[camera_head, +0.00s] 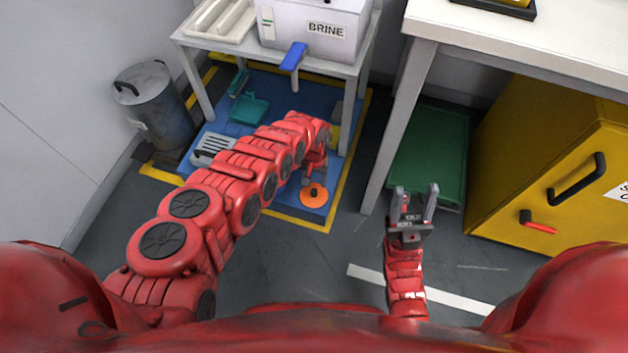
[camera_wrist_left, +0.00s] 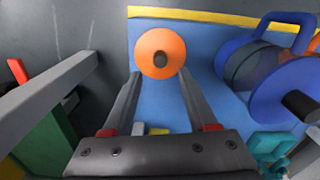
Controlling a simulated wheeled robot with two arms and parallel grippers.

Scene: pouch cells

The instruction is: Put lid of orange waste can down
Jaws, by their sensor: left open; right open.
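The orange lid (camera_head: 314,195), a round disc with a dark knob, is at the front right corner of the blue floor area. It also shows in the left wrist view (camera_wrist_left: 148,66), with its knob facing the camera. I cannot tell whether it lies flat on the floor area or on something. My right gripper (camera_head: 414,190) is open and empty, right of the table leg.
A white table with a brine tank (camera_head: 310,30) stands over the blue floor area (camera_head: 232,130). A grey can (camera_head: 160,110) stands at the left wall. A white bench (camera_head: 510,40), green tray (camera_head: 430,150) and yellow cabinet (camera_head: 545,150) are at the right. A blue handled object (camera_wrist_left: 240,66) lies near the lid.

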